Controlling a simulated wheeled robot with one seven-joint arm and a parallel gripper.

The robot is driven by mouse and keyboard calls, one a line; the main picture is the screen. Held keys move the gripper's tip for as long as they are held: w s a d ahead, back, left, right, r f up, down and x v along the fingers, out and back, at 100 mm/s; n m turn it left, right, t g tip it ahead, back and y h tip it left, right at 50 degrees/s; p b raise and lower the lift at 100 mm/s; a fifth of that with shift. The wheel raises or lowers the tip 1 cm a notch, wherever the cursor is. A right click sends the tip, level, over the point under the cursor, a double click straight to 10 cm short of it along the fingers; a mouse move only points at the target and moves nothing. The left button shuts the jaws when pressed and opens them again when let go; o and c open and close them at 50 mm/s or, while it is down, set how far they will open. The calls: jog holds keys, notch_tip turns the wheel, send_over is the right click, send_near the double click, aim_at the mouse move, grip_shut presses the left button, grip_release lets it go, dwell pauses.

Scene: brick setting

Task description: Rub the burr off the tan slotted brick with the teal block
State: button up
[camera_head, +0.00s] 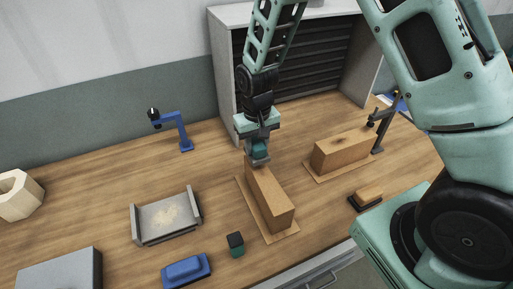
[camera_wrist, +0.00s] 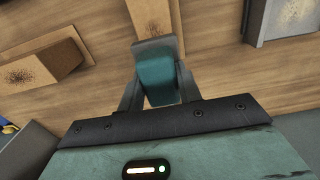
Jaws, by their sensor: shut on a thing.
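My gripper (camera_head: 258,143) is shut on the teal block (camera_wrist: 158,80). In the head view the teal block (camera_head: 260,156) is at the far end of the middle tan brick (camera_head: 272,200), which lies lengthwise on a thin mat. In the wrist view that brick (camera_wrist: 150,12) has a dark speckled patch, and the block is close to it; I cannot tell whether they touch. A second tan brick (camera_head: 345,150) lies on a mat to the right, with a dark speckled patch, also seen in the wrist view (camera_wrist: 45,68). I cannot make out a slot in either brick.
A grey tray with tan dust (camera_head: 140,232) stands left of the middle brick. A dark-topped green block (camera_head: 236,250) and a blue block (camera_head: 186,270) are in front. A blue stand (camera_head: 183,135) and a dark stand (camera_head: 382,130) rise at the back. A tan-topped black pad (camera_head: 367,197) lies right.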

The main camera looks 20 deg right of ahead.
aim_at(258, 142)
jog(key=shift+r+p, duration=1.45)
jog(key=shift+r, duration=0.95)
jog(key=shift+d+f, duration=0.1)
